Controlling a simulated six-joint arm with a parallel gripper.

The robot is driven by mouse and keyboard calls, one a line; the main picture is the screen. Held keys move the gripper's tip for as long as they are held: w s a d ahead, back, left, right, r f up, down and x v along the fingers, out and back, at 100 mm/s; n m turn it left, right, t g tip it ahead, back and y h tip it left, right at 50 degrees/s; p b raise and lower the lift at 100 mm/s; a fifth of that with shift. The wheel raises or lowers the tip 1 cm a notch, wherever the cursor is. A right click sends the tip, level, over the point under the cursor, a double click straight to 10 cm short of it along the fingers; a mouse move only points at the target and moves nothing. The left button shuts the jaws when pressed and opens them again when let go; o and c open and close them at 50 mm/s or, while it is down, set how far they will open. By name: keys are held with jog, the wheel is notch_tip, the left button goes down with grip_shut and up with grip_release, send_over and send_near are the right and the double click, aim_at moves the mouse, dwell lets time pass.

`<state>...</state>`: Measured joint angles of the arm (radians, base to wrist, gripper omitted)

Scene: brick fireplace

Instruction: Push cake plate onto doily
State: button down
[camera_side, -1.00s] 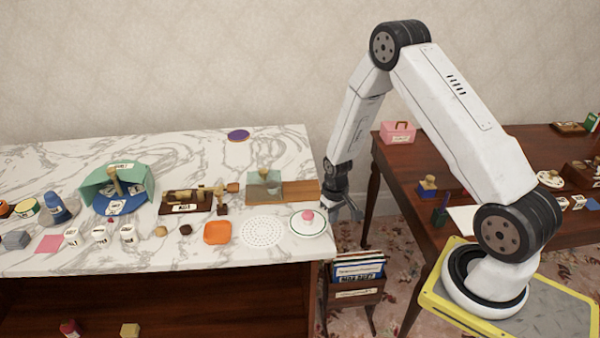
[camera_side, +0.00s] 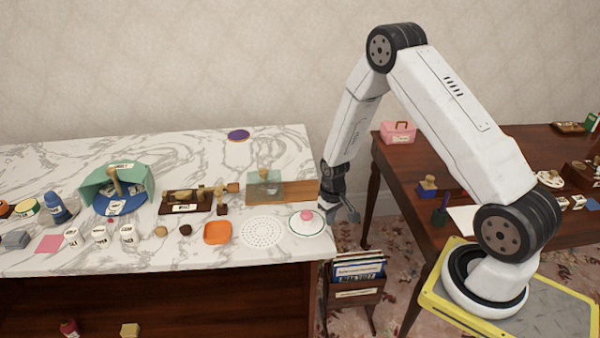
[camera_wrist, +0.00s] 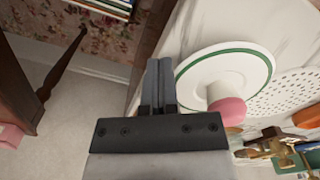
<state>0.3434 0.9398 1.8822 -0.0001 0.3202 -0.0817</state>
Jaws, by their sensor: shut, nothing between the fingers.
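The doily (camera_side: 262,232), a white round with small holes, lies flat just left of the plate. My gripper (camera_side: 350,213) is shut and empty, at the plate's right side by the counter's end. In the wrist view the closed fingers (camera_wrist: 160,80) are beside the plate's rim (camera_wrist: 255,55); I cannot tell if they touch. The doily (camera_wrist: 275,98) shows beyond the plate.
An orange dish (camera_side: 217,232) lies left of the doily. A wooden board with a glass-like block (camera_side: 265,185) stands behind the plate. The counter's right edge is close to the plate. A magazine rack (camera_side: 355,280) stands on the floor below.

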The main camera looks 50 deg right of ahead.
aim_at(301, 218)
jog(key=shift+w+a, duration=0.7)
jog(key=shift+w+a, duration=0.2)
jog(key=shift+a, duration=0.05)
jog(key=shift+w+a, duration=0.25)
jog(key=shift+w, duration=0.05)
jog(key=shift+w+a, duration=0.2)
jog(key=shift+a, duration=0.05)
jog(key=shift+w+a, duration=0.55)
jog(key=shift+w, duration=0.1)
jog(key=shift+w+a, duration=0.2)
jog(key=shift+a, duration=0.05)
jog(key=shift+w+a, duration=0.4)
jog(key=shift+a, duration=0.05)
jog(key=shift+w+a, duration=0.2)
jog(key=shift+a, duration=0.1)
jog(key=shift+w+a, duration=0.2)
jog(key=shift+w, duration=0.05)
